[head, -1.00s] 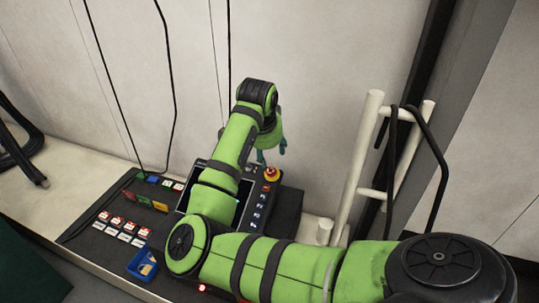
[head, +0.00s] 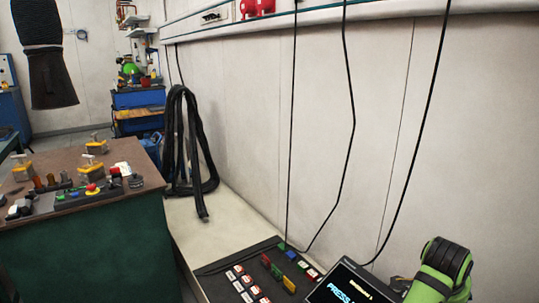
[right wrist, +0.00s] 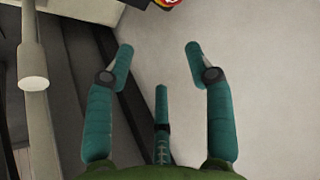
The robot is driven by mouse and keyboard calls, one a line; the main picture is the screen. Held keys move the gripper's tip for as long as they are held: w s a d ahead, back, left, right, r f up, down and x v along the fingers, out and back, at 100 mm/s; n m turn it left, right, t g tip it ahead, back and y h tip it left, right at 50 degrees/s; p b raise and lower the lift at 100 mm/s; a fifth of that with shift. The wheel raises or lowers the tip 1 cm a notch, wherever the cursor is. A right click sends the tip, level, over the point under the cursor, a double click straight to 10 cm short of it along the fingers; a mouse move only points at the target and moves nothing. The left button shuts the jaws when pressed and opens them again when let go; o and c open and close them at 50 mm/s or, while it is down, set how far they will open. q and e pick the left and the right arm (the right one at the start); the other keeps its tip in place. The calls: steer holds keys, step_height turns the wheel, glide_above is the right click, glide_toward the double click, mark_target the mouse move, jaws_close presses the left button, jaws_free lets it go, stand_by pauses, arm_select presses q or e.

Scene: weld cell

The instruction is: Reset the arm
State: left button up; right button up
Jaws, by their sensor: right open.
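A dark control panel with a lit screen (head: 350,288) reading "PRESS" in blue letters is at the bottom right of the head view; its lower part is cut off. Part of a red and yellow button (right wrist: 168,3) shows at the top edge of the right wrist view. My right gripper (right wrist: 158,55) is open and empty, its teal fingers spread, with the button beyond the fingertips. In the head view only a green part of my right arm shows, at the lower right. My left gripper is in no current view.
A brown-topped bench (head: 75,212) with yellow-and-grey tools stands left. A pale post (right wrist: 33,60) is left in the wrist view.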

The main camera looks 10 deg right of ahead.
steer(key=s+a+f+n+y, duration=0.3)
steer(key=s+a+f+n, duration=0.65)
steer(key=a, duration=0.25)
steer(key=s+a+f+n+y, duration=0.3)
steer(key=s+a+f+n, duration=0.5)
steer(key=s+a+n, duration=0.4)
step_height(320, 180, down, 14)
steer(key=s+m+p, duration=0.2)
steer(key=p, duration=0.6)
arm_select(q)
steer(key=s+r+g+p, duration=0.2)
steer(key=s+r, duration=0.3)
steer(key=s, duration=0.4)
steer(key=s+a+r+g+p, duration=0.1)
steer(key=s+r+g+p, duration=0.1)
steer(key=s+r+p, duration=0.3)
steer(key=s, duration=0.4)
steer(key=shift+a+y, duration=0.2)
steer(key=shift+y, duration=0.1)
arm_select(e)
steer(key=s+d+f+g, duration=0.1)
steer(key=s+f, duration=0.2)
steer(key=s, duration=0.4)
steer(key=s+d+f+g, duration=0.1)
steer(key=s+f, duration=0.3)
steer(key=s, duration=0.4)
steer(key=shift+s+f, duration=0.25)
steer(key=shift+s, duration=0.05)
